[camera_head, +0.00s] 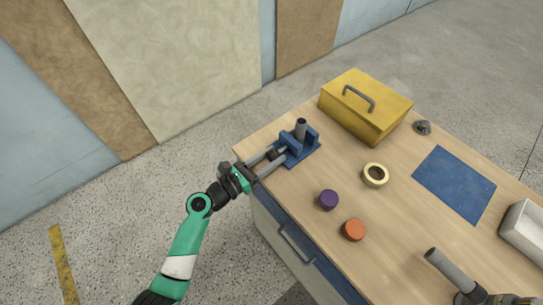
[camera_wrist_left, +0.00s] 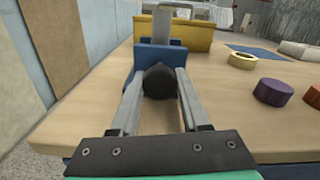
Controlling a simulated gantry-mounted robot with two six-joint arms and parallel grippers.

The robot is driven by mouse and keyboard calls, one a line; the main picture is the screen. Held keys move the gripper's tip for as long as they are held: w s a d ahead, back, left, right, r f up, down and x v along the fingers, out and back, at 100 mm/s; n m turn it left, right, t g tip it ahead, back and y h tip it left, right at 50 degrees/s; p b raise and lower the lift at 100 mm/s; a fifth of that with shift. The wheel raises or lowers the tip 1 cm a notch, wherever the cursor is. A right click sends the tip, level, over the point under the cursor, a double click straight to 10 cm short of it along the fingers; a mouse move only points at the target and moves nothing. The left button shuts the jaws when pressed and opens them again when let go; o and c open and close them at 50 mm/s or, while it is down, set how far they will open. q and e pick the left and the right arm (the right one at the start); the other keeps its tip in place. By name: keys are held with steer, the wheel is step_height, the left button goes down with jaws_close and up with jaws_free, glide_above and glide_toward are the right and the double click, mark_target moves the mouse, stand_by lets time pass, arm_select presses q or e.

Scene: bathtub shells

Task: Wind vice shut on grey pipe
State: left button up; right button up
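The blue vice (camera_head: 290,142) stands at the near left corner of the workbench. The grey pipe (camera_head: 300,128) stands upright at its jaws; I cannot tell whether the jaws touch it. In the left wrist view the blue vice (camera_wrist_left: 150,56) shows ahead, with the pipe (camera_wrist_left: 160,27) behind it. My left gripper (camera_head: 272,157) reaches in from the left at the vice's front. In the left wrist view its fingers (camera_wrist_left: 160,84) lie on either side of a round black knob (camera_wrist_left: 160,83), which fills the gap between them. My right gripper is not in view.
A yellow toolbox (camera_head: 365,105) stands behind the vice. A tape roll (camera_head: 375,175), a purple disc (camera_head: 328,199) and an orange disc (camera_head: 353,229) lie to its right. Farther right are a blue mat (camera_head: 454,184), a white tray (camera_head: 524,231) and a grey-tipped tool (camera_head: 450,270).

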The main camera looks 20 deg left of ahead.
arm_select(q)
jaws_close()
steer(key=shift+m, duration=0.4)
steer(key=m, duration=0.2)
steer(key=shift+m, duration=0.3)
steer(key=shift+m+b, duration=0.6)
steer(key=shift+m, duration=1.1)
steer(key=o, duration=0.8)
jaws_free()
steer(key=shift+a, duration=0.1)
